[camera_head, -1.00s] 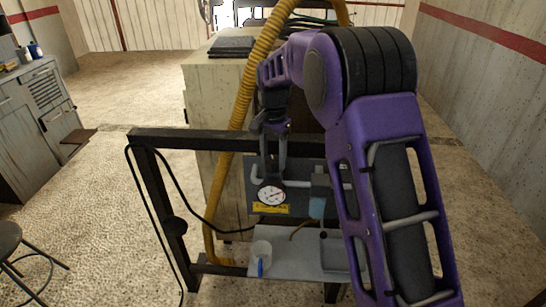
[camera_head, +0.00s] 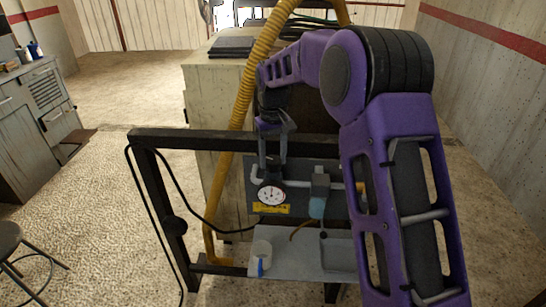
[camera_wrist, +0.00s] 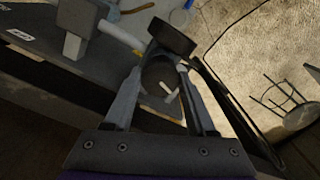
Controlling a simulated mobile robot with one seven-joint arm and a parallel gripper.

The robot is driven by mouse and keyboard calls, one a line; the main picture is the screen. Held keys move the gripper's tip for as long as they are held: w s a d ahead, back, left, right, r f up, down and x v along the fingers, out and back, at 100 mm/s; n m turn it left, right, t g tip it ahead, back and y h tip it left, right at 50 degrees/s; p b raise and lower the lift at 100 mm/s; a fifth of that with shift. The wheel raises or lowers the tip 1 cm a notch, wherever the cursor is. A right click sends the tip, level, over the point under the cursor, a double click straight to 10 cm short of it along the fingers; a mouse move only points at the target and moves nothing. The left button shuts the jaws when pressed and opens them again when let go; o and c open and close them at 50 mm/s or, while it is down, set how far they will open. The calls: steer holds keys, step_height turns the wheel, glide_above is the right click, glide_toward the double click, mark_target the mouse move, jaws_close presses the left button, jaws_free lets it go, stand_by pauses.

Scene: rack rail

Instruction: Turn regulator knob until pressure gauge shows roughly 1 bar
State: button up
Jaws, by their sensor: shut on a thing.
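The regulator (camera_head: 320,185), a grey block over a blue bowl, stands to the right, apart from the fingers. The same grey block shows in the wrist view (camera_wrist: 78,20). I cannot make out its knob clearly.
The black frame (camera_head: 235,140) crosses behind my gripper. A grey shelf (camera_head: 295,268) below holds a white cup (camera_head: 262,250) with a blue item. A yellow hose (camera_head: 238,120) runs down at the left. A stool (camera_head: 10,235) stands far left; the floor between is clear.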

mark_target(273, 159)
steer(key=n, duration=0.4)
steer(key=shift+n, duration=0.3)
steer(key=n, duration=0.4)
steer(key=shift+n, duration=0.3)
steer(key=o, duration=1.4)
step_height(273, 159, up, 17)
steer(key=shift+r, duration=0.2)
